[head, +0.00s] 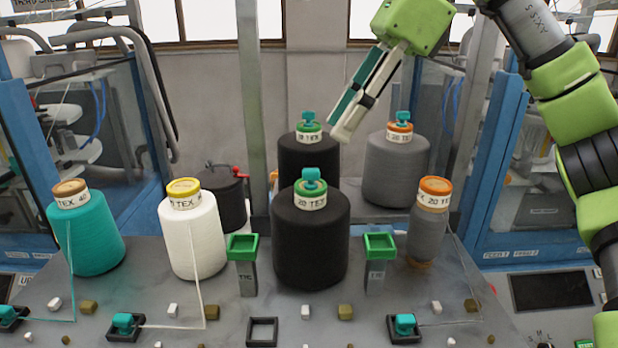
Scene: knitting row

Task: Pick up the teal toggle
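Several teal toggles are in view. One sits on the front black cone (312,177), one on the rear black cone (309,117) and one on the rear grey cone (403,116). More sit in dark square holders along the front: a left toggle (8,313), a toggle below the white cone (124,321) and a right toggle (404,323). My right gripper (346,122) points down and left, in the air near the rear cones. No toggle shows in it. Its fingers are seen edge-on, so their opening is unclear. My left gripper is out of view.
A teal cone (92,240), a white cone (194,240) and a small grey cone (427,228) stand on the grey panel. Two green-topped posts (243,272) (375,275) flank the front black cone. An empty square holder (262,331) lies at the front.

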